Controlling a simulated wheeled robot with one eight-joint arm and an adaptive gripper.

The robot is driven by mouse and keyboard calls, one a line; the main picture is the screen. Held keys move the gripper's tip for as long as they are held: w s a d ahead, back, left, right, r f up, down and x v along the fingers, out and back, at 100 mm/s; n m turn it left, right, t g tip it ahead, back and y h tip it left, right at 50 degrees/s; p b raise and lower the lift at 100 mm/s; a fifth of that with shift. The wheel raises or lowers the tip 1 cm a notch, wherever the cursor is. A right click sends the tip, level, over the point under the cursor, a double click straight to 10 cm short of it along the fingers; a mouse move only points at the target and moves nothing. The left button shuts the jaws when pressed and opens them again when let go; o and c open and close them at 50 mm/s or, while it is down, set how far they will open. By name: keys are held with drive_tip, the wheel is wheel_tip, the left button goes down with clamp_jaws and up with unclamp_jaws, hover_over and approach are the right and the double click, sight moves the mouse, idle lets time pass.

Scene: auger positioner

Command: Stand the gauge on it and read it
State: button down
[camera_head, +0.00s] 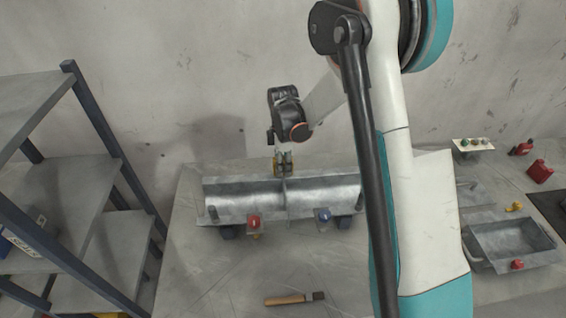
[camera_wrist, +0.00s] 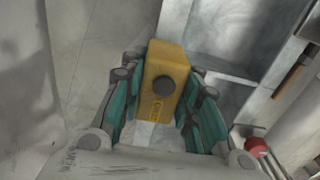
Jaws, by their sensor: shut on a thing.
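My gripper (camera_head: 283,165) points down at the back edge of a grey metal trough (camera_head: 240,186), a little left of the trough's middle divider. It is shut on a yellow block-shaped gauge (camera_wrist: 164,58). In the wrist view the gauge sits between the teal fingers, with a dark round knob or dial on its face and small lettering below it. No reading can be made out. I cannot tell whether the gauge touches the trough.
A wooden-handled tool (camera_head: 285,299) lies on the bench in front of the trough. A grey shelf (camera_head: 100,235) stands at the left. A metal bin (camera_head: 515,241), a button panel (camera_head: 472,145) and a red can (camera_head: 540,171) are at the right. The bench front is mostly clear.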

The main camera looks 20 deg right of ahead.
sight(284, 161)
drive_tip(key=shift+f+b, duration=0.55)
idle(0.4)
drive_tip(key=c, duration=1.1)
unclamp_jaws()
drive_tip(key=shift+r, duration=0.1)
wheel_tip(284, 161, up, 12)
drive_tip(key=shift+f, duration=0.1)
drive_tip(key=shift+s+r+b, duration=0.25)
drive_tip(key=shift+s+b, duration=0.05)
drive_tip(key=s+r+m+t+b, duration=0.2)
drive_tip(key=s+m+t+b, duration=0.3)
drive_tip(key=s+m+b, duration=1.05)
drive_tip(key=s+f, duration=0.1)
drive_tip(key=s, duration=0.2)
drive_tip(key=s+f+t+p, duration=0.1)
drive_tip(key=s+f, duration=0.1)
drive_tip(key=s, duration=0.2)
drive_tip(key=s+f+t, duration=0.1)
drive_tip(key=s+f, duration=0.1)
drive_tip(key=s, duration=0.2)
drive_tip(key=shift+s+f+p, duration=0.1)
drive_tip(key=shift+s+p, duration=0.05)
drive_tip(key=shift+p, duration=0.25)
